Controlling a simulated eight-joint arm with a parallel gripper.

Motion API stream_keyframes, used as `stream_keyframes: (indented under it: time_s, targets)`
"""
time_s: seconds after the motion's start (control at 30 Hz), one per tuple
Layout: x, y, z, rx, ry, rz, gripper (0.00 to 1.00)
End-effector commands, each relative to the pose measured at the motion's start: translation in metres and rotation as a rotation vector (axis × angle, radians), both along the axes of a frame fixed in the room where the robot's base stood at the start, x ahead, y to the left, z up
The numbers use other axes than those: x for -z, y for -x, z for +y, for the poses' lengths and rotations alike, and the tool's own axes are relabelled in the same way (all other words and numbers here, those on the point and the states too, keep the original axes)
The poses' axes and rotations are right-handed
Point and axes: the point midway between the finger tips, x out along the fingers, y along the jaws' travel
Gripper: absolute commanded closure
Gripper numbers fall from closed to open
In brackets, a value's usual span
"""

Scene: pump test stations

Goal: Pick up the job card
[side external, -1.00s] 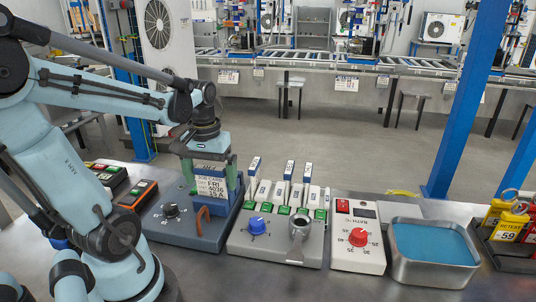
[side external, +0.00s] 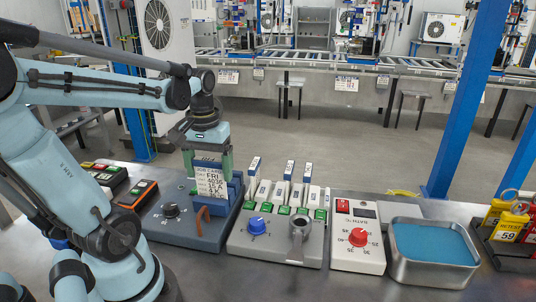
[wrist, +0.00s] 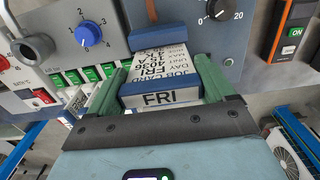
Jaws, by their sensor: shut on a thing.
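The job card (side external: 210,180) is a white block with a blue band and black print, "JOB CARD", "FRI" and "4036" among it. My gripper (side external: 209,165) has green fingers and is shut on the card's upper end, above the dark blue-grey station with a black knob (side external: 171,210). The card is upright, and more of its print shows below the fingers. A blue holder (side external: 234,188) stands beside and behind it. In the wrist view the card (wrist: 160,82) lies between the two green fingers (wrist: 155,90). Whether its lower end is clear of the holder cannot be told.
To the right are a grey station with a blue knob (side external: 257,226) and several upright cards, a white box with a red knob (side external: 358,237), a metal tray with blue contents (side external: 398,271), and yellow tags (side external: 510,226). Black switch boxes (side external: 138,194) stand left.

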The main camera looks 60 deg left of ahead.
Motion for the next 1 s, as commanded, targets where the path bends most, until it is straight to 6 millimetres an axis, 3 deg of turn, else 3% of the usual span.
stream_keyframes:
  time_s: [0.17,0.4,0.63,1.0]
  targets:
    - [-0.022,0.000,-0.004,0.003,0.000,0.000,0.47]
    - [-0.050,-0.002,-0.056,0.011,0.000,0.000,0.47]
    - [-0.074,-0.003,-0.094,0.007,0.000,0.000,0.47]
    - [-0.092,-0.012,-0.116,0.043,0.000,0.000,0.46]
